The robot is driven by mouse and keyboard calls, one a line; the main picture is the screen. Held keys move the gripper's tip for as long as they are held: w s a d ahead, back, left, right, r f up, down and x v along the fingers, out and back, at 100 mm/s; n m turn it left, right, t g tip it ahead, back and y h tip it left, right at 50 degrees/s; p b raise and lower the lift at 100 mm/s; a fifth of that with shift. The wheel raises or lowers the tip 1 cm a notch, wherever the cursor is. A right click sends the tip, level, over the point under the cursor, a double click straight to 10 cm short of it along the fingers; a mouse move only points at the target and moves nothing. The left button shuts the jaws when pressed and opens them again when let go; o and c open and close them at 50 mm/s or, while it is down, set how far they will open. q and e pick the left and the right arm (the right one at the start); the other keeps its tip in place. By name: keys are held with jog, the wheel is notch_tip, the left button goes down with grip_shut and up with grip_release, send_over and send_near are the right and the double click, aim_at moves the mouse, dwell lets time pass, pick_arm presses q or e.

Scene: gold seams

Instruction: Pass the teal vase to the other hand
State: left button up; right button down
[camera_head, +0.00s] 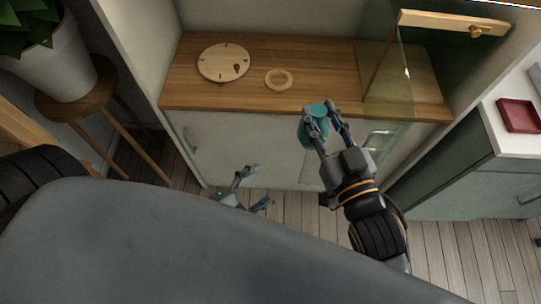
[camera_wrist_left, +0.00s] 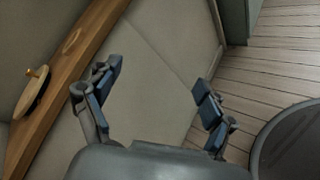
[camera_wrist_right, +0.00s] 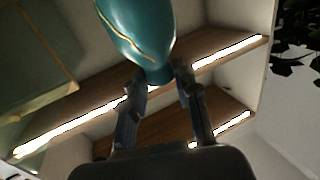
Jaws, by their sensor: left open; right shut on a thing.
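The teal vase (camera_head: 308,130) is in my right gripper (camera_head: 327,108), held up in front of the wooden counter's front edge. In the right wrist view the vase (camera_wrist_right: 138,28) shows a gold seam, and the fingers of my right gripper (camera_wrist_right: 163,82) are shut on its narrow end. My left gripper (camera_head: 257,186) is open and empty, lower and to the left of the vase, partly hidden by my own body. In the left wrist view the fingers of my left gripper (camera_wrist_left: 158,88) are wide apart with nothing between them.
On the wooden counter (camera_head: 195,97) lie a round wooden disc (camera_head: 215,62) with a knob and a pale ring (camera_head: 279,79). A glass door (camera_head: 390,85) stands open at the right. A potted plant (camera_head: 55,65) on a stool is at left. A red tray (camera_head: 519,115) is far right.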

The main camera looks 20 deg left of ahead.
pick_arm(q)
jog(key=s+d+r+n+t+h, duration=0.15)
jog(key=r+n, duration=0.35)
jog(key=r, duration=0.5)
jog(key=d+r+n+t+h, duration=0.15)
jog(key=r+n, duration=0.25)
jog(key=r, duration=0.7)
jog(key=x, duration=1.2)
jog(key=shift+w+d+f, duration=0.15)
jog(key=shift+d, duration=0.25)
jog(key=shift+d, duration=0.1)
jog(key=c, duration=1.3)
jog(key=shift+c, duration=0.5)
pick_arm(e)
jog(key=c, duration=0.9)
grip_release()
